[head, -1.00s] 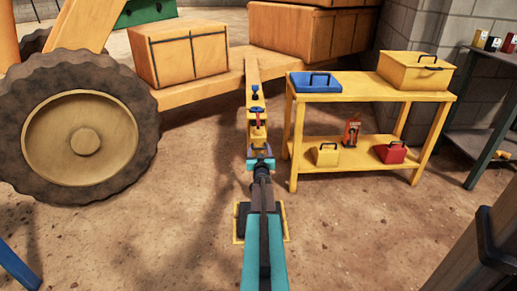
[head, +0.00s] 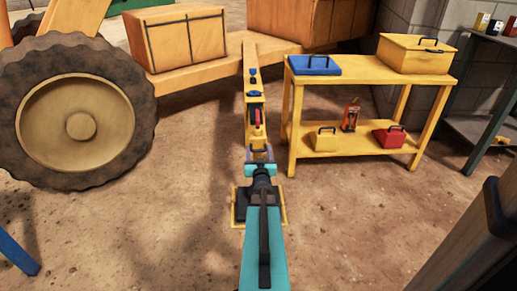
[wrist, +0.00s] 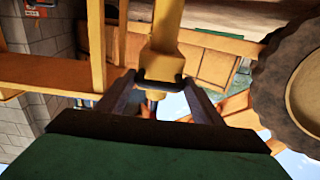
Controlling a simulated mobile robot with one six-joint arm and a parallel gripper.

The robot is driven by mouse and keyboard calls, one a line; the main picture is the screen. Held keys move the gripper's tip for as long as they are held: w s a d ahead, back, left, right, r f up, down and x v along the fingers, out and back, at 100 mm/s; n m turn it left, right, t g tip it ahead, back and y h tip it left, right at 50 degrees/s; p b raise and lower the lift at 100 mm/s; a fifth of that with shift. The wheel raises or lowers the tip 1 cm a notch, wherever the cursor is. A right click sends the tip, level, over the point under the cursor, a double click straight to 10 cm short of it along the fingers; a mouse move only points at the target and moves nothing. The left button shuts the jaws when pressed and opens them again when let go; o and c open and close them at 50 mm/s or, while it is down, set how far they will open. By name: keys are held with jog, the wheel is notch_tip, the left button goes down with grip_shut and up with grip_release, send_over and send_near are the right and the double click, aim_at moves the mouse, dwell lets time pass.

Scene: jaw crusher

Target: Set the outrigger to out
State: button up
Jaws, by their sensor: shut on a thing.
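The yellow outrigger beam (head: 250,62) runs from the orange machine toward me, with blue and red fittings on top. My gripper (head: 260,154) is at the beam's near end. In the wrist view my gripper (wrist: 158,84) is shut on a dark handle (wrist: 160,83) at the end of the yellow outrigger part (wrist: 165,35). A dark square pad with a yellow frame (head: 241,211) lies on the ground below my arm, which partly hides it.
A large wheel (head: 75,125) stands at left. A yellow shelf table (head: 385,82) with a blue case, yellow boxes and a red box stands close on the right. A dark post (head: 490,215) is at lower right. Bare ground lies on both sides of my arm.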

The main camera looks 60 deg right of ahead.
jog(key=shift+b+v, duration=0.3)
jog(key=shift+v, duration=1.2)
jog(key=shift+s+d+f, duration=0.1)
jog(key=shift+s, duration=0.05)
jog(key=o, duration=1.3)
jog(key=shift+o, duration=0.4)
